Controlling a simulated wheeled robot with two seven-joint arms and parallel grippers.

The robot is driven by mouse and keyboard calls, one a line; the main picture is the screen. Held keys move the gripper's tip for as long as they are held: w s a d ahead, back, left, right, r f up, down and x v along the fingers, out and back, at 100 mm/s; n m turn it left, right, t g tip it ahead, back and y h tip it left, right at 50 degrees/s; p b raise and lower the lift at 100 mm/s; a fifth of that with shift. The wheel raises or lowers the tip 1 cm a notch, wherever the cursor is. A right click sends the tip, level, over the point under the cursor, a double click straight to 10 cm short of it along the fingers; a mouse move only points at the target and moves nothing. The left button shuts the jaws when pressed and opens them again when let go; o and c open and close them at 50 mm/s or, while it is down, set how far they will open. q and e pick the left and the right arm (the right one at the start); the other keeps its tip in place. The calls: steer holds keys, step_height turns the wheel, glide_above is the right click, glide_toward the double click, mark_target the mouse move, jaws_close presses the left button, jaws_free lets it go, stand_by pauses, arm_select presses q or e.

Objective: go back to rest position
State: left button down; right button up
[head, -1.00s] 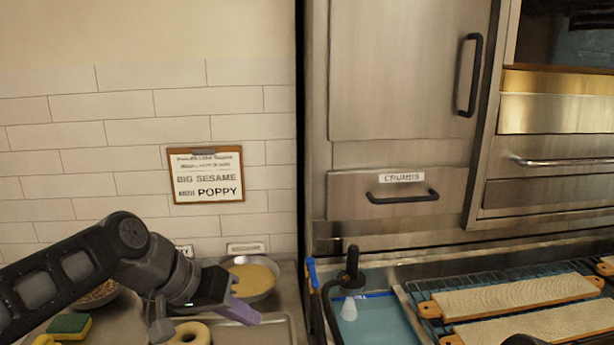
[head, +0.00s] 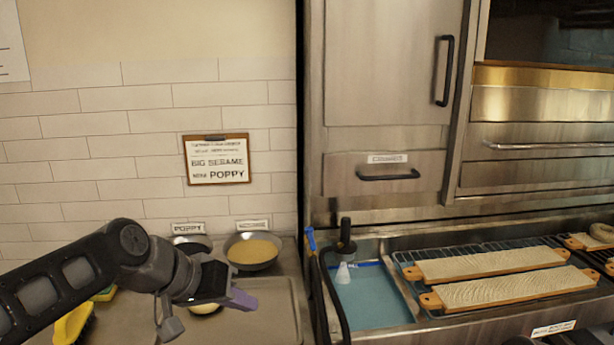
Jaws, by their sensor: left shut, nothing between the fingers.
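My left gripper (head: 240,299) reaches in from the left on its dark arm and hangs above the metal counter and tray. It is shut and holds nothing; its fingertips are purple. A pale round piece, probably a bagel (head: 205,309), lies under it and is mostly hidden by it. A bowl of sesame (head: 254,250) stands just behind the gripper. At the bottom right edge a dark piece shows that may be part of my right arm; my right gripper cannot be made out.
A metal tray (head: 284,322) lies on the counter at the left. A dark poppy bowl (head: 191,243) stands by the wall. A yellow item (head: 72,324) lies at bottom left.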

arm_select(q)
steer(key=w+f+n+t+y, duration=0.15)
steer(key=w+f, duration=0.35)
steer(key=f, duration=0.5)
step_height(320, 180, down, 16)
steer(key=s+f+n, duration=0.1)
steer(key=s+n, duration=0.1)
steer(key=s, duration=0.1)
steer(key=s+d+f+g, duration=0.2)
steer(key=s+f+g, duration=0.1)
steer(key=s+f, duration=0.9)
steer(key=s+d+f+g, duration=0.1)
steer(key=s+f+g, duration=0.3)
steer(key=s+f, duration=0.7)
steer(key=s, duration=0.3)
steer(key=shift+d+f+y, duration=0.35)
